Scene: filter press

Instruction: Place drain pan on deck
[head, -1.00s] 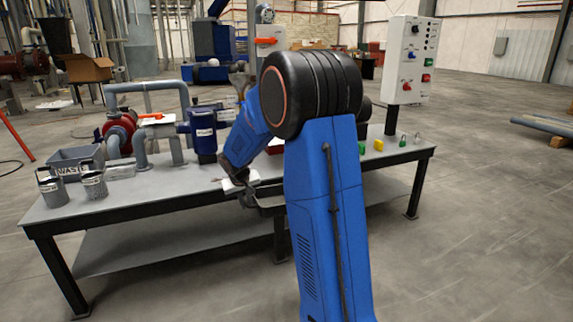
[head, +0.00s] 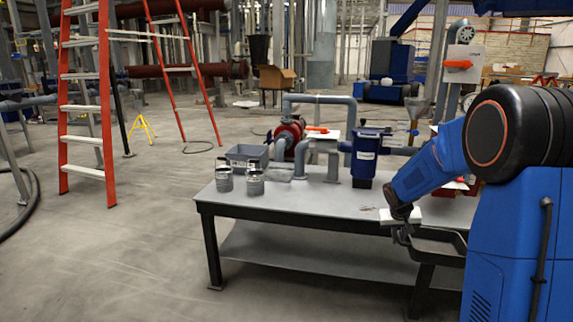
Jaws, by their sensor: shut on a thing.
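The drain pan (head: 438,246) is a dark, shallow tray, seen in the head view at the front edge of the table, lower right. My gripper (head: 402,230) is shut on the pan at its left end. The pan appears to hang in front of the table edge, at about the height of the top. My arm hides its right end. The deck (head: 310,201) is the grey table top, with a bare stretch along its front left of my gripper.
On the deck stand two grey cans (head: 255,183), a grey bin (head: 246,157), a blue filter housing (head: 366,156) and grey piping (head: 318,98). A white flat thing (head: 412,216) lies by my gripper. A red ladder (head: 85,100) stands at the left.

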